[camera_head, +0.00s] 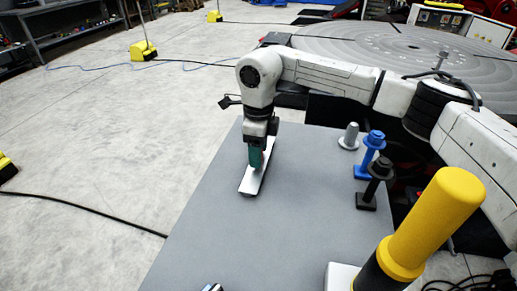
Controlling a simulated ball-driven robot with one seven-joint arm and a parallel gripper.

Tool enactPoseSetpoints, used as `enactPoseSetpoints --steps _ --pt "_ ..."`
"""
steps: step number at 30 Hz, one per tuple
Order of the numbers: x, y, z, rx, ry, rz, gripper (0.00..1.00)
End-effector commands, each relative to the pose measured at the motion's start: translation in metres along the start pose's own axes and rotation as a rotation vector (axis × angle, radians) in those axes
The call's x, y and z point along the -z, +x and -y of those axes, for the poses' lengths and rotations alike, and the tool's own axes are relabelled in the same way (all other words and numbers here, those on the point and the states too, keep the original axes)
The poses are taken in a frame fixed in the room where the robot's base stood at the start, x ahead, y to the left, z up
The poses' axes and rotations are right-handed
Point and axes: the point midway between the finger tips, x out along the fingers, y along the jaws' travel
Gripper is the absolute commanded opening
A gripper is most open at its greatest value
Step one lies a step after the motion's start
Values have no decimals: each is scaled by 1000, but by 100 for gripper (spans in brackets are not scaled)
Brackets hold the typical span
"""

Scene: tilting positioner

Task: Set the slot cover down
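A long flat bar, which looks like the slot cover (251,184), lies at or just above the grey table, with a pale top and a dark edge. My gripper (256,160) points down over the bar's middle. A green part shows at the gripper's lower end, meeting the bar or close to it; I cannot tell whether it is a finger or a grip on the bar. The fingertips are not clear, so I cannot tell if they are closed on it. Whether the bar touches the table is also unclear.
A grey peg (350,136), a blue flanged piece (372,152) and a black flanged piece (375,183) stand at the table's right edge. A yellow post (430,222) rises at front right. The grey table (250,235) is clear in front of the bar.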

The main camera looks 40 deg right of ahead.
Motion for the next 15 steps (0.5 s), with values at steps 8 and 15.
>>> enactPoseSetpoints --steps 8,15 --pt "0 0 0 0 0 0 68" --pt "0 -19 1 4 0 2 68"
